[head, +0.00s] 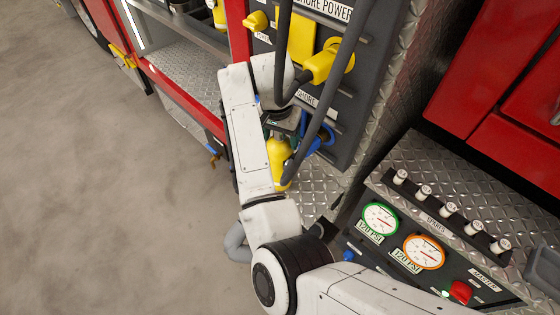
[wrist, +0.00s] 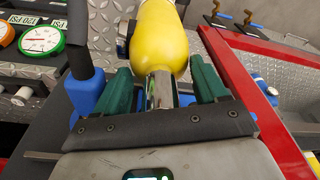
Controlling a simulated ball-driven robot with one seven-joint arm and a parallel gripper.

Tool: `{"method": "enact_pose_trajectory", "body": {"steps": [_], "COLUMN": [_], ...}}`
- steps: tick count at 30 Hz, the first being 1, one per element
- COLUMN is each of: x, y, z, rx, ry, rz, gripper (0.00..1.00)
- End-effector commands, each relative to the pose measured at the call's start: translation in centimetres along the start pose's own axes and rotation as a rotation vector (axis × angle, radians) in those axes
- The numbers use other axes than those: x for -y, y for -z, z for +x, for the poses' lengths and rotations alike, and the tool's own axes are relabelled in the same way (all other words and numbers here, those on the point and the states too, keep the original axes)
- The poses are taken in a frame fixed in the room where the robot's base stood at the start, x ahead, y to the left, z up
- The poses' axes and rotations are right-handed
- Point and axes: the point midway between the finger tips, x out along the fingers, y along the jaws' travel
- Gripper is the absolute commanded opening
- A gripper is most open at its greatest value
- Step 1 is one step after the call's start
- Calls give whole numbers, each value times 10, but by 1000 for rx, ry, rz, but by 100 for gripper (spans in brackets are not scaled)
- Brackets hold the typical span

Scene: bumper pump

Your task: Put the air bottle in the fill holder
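The air bottle (wrist: 160,35) is yellow with a chrome neck (wrist: 160,92). In the head view the bottle (head: 280,160) shows below my gripper (head: 283,124), beside the dark panel, partly hidden by my arm. In the wrist view my gripper (wrist: 162,85) has its green fingers on either side of the chrome neck, with a gap showing on each side. The gripper looks open around the neck. What supports the bottle's lower end is hidden. I cannot make out the fill holder for certain; a blue fitting (head: 319,138) is right of the bottle.
Yellow shore-power plugs (head: 326,62) and dark hoses hang close above and right of my gripper. A gauge panel (head: 397,262) with a row of spares (head: 450,209) is at lower right. A red-edged compartment (head: 186,80) lies left. The floor (head: 80,170) at left is clear.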

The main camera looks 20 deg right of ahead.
Motion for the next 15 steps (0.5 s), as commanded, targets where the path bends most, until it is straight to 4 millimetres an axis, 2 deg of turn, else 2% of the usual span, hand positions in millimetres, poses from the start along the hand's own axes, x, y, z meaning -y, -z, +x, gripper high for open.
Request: {"method": "enact_pose_trajectory", "body": {"steps": [2, 15], "x": [0, 0], "y": [0, 0], "z": [0, -1], "rx": [0, -1], "ry": [0, 0], "rz": [0, 0], "gripper": [64, 22]}}
